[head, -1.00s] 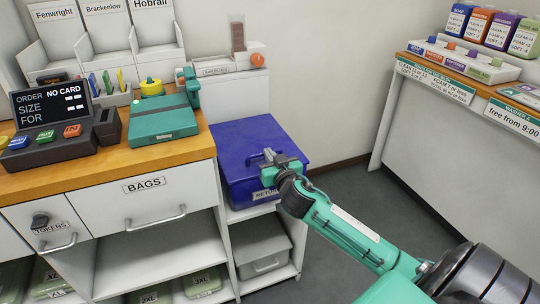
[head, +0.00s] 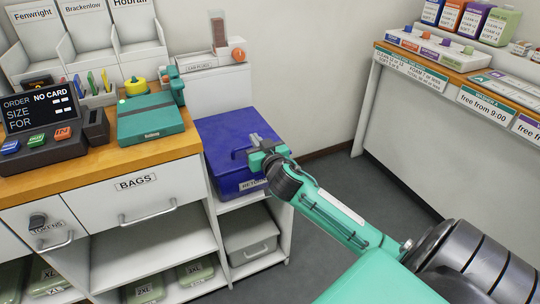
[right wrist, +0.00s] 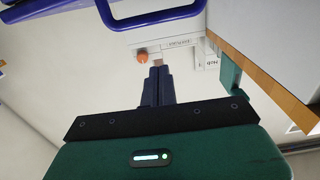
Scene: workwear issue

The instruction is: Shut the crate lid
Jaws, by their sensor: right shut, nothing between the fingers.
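The blue crate (head: 222,183) stands on a low white shelf unit beside the counter, with a label reading RETURN on its front. Its blue lid (head: 222,125) looks flat across the top; I cannot tell whether it sits fully down. A blue handle (head: 237,154) shows near the front edge, partly behind my right gripper (head: 255,140). That gripper is shut and empty, over the front of the lid. In the right wrist view, its closed dark fingers (right wrist: 157,87) show with a blue handle bar (right wrist: 155,20) apart from them. My left gripper is out of view.
The wooden counter (head: 50,178) with a teal device (head: 150,120) and order terminal is left of the crate. A cap plugs dispenser (head: 205,63) stands behind it. A second counter (head: 450,85) is at the right. The floor between is clear.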

